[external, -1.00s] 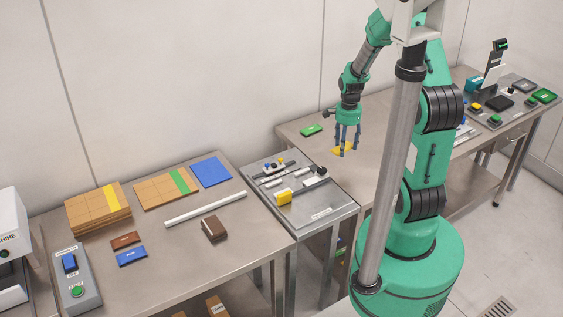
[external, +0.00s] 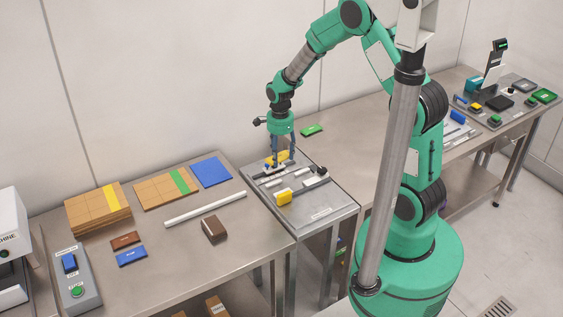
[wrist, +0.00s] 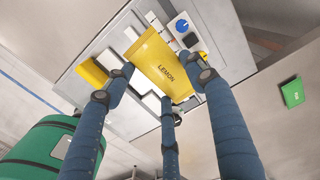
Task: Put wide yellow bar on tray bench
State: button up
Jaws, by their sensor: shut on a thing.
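The wide yellow bar, a flat yellow pack marked LEMON (wrist: 163,62), is held between the three blue fingers of my gripper (wrist: 167,82). In the external view the yellow bar (external: 283,156) shows partly behind the fingers. My gripper (external: 280,160) is shut on it, above the back of the small grey fixture bench (external: 325,214). I cannot tell whether the bar touches the fixture below. The left bench (external: 190,265) carries flat tan boards in stacks; which bench is the tray bench is not labelled legibly.
A yellow block (external: 284,197) sits on the fixture bench among white bars and knobs. A green pack (external: 312,130) lies on the right bench.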

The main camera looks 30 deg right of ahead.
jog(key=s+a, duration=0.3)
jog(key=a, duration=0.9)
jog(key=s+a, duration=0.3)
jog(key=a, duration=0.8)
jog(key=s+a, duration=0.3)
jog(key=a, duration=0.9)
jog(key=s+a+b, duration=0.1)
jog(key=s+a, duration=1.4)
jog(key=a, duration=0.2)
jog(key=shift+m, duration=0.4)
jog(key=f, duration=0.5)
jog(key=shift+w+a+f, duration=0.2)
jog(key=shift+f, duration=0.85)
jog(key=b, duration=0.3)
send_over(139, 275)
jog(key=shift+d+f, duration=0.1)
jog(key=shift+f, duration=0.7)
